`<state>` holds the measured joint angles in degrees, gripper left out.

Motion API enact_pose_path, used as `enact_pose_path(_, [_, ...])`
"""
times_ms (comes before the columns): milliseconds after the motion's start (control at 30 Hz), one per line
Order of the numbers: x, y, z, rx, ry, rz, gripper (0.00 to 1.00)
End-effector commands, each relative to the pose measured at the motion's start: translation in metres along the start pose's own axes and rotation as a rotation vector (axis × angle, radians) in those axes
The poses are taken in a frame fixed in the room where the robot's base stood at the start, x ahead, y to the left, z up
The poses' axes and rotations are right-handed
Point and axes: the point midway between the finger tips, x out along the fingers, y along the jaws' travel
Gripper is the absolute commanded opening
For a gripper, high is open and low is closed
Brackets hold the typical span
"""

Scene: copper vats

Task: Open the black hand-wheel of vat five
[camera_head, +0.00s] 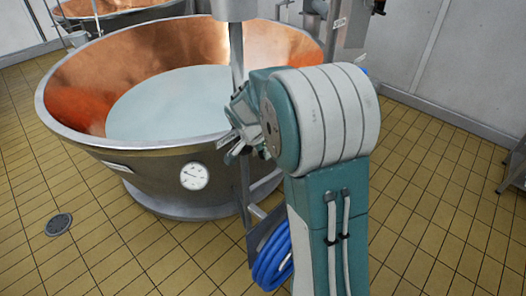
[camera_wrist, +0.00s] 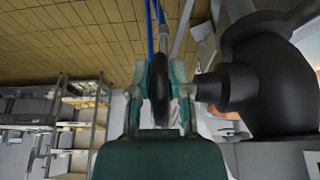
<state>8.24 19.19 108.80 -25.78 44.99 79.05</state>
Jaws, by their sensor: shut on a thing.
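A large copper vat (camera_head: 85,90) with a steel outer wall stands left of my arm, holding pale liquid (camera_head: 175,105). No number on it is readable. In the wrist view the black hand-wheel (camera_wrist: 160,92) shows edge-on between my two teal fingers. My gripper (camera_wrist: 161,75) is shut on the wheel, one finger on each side. A black valve body (camera_wrist: 268,88) sits right of the wheel, joined to it by a short stem. In the head view my gripper (camera_head: 238,130) is by the vat's right side, and my arm hides the wheel.
A round dial (camera_head: 194,176) is on the vat wall. A coiled blue hose (camera_head: 272,262) hangs beside my arm. A second copper vat (camera_head: 115,15) stands behind. Tiled floor (camera_head: 430,200) is open at right. Shelves (camera_wrist: 75,115) show in the wrist view.

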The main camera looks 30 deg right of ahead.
Motion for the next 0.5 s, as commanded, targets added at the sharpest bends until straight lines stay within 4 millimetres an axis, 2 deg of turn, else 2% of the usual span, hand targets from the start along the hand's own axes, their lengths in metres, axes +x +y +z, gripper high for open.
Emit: enact_pose_path(500, [0.0083, -0.0014, 0.0045, -0.009, 0.389, -0.002, 0.0])
